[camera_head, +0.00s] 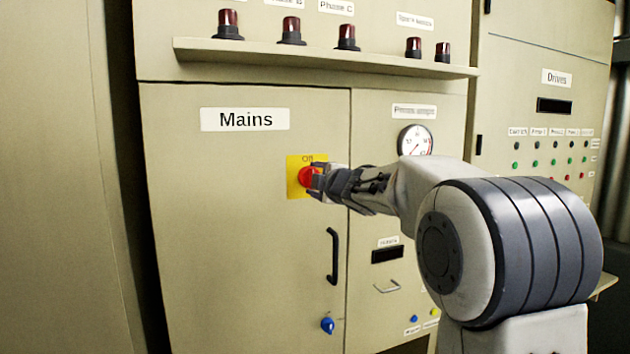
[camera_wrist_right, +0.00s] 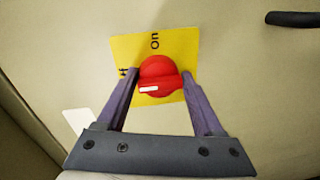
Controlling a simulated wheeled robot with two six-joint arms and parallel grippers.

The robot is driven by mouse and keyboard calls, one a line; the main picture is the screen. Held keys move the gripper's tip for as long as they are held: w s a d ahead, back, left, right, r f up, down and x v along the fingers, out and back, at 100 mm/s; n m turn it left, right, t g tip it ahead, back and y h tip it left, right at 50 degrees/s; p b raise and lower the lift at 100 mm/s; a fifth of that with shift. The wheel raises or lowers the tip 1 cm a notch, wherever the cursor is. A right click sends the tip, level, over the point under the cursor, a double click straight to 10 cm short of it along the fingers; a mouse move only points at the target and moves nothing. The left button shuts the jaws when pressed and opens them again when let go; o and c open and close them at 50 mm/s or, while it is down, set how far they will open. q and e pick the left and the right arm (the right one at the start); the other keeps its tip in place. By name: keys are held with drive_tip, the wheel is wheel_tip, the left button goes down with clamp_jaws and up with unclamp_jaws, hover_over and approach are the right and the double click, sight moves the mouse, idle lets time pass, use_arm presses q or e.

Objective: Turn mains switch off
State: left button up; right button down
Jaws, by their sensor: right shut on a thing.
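The mains switch is a red rotary knob (camera_head: 306,177) on a yellow plate (camera_head: 293,190), on the cabinet door below the "Mains" label (camera_head: 245,119). My right gripper (camera_head: 318,181) is at the knob, reaching in from the right. In the right wrist view, the red knob (camera_wrist_right: 160,74) sits between the two fingers of my right gripper (camera_wrist_right: 161,77), which is shut on it. A white mark on its raised grip points to the left there. The yellow plate (camera_wrist_right: 184,47) shows "On" and a partly hidden second word. My left gripper is in neither view.
A black door handle (camera_head: 333,256) and a blue knob (camera_head: 327,325) are below the switch. A shelf (camera_head: 330,56) with several dark red lamps runs above. A round gauge (camera_head: 415,140) is right of the switch, behind my arm.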

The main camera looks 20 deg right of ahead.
drive_tip(key=shift+c, duration=0.4)
unclamp_jaws()
drive_tip(key=shift+r, duration=0.3)
drive_tip(key=shift+f, duration=0.15)
drive_tip(key=s, duration=1)
drive_tip(key=shift+s+d+r, duration=0.15)
drive_tip(key=shift+s+r, duration=0.1)
drive_tip(key=shift+r, duration=0.15)
